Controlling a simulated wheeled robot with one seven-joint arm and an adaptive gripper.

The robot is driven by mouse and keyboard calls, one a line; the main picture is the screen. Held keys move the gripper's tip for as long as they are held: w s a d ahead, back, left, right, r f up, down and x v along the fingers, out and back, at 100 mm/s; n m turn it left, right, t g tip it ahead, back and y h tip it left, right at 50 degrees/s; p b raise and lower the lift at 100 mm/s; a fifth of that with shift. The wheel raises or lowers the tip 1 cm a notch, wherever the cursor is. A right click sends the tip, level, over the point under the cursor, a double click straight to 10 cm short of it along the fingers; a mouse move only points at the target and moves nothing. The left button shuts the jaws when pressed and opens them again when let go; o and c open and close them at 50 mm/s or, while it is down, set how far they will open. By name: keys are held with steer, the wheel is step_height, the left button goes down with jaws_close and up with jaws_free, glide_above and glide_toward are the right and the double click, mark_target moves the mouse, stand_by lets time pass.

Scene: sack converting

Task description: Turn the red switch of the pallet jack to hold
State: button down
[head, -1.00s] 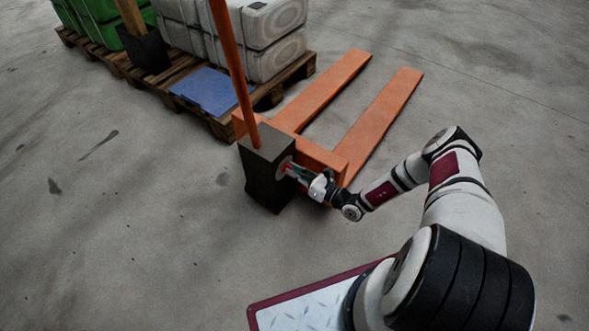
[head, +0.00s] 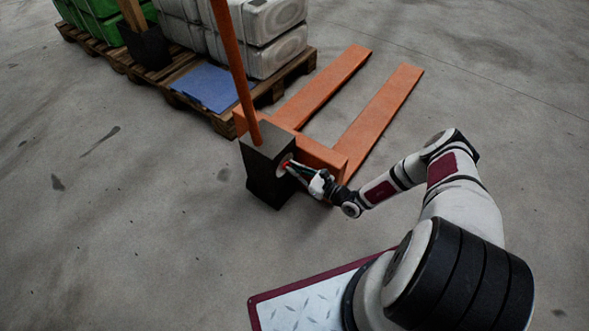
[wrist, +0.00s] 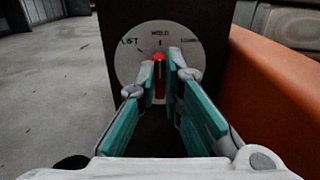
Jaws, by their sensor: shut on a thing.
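The pallet jack (head: 387,115) is orange, with a black box-shaped housing (head: 264,180) at the foot of its handle. A pale round dial plate (wrist: 130,66) on the housing carries the labels LIFT at left, HOLD at top and a blurred one at right. The red switch (wrist: 159,66) at its middle stands roughly upright, its top under the HOLD mark. My gripper (wrist: 163,76) is shut on the red switch, one teal-padded finger on each side. In the head view, my gripper (head: 295,170) reaches the housing's right face.
The orange handle bar (head: 234,70) rises from the housing. An orange part of the jack (wrist: 270,90) is close to my gripper's right in the wrist view. Behind stand wooden pallets (head: 222,122) with grey and green containers and a blue sheet (head: 206,89). Open concrete floor lies left.

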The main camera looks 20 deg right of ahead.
steer(key=c, duration=1.7)
jaws_free()
steer(key=v, duration=1.2)
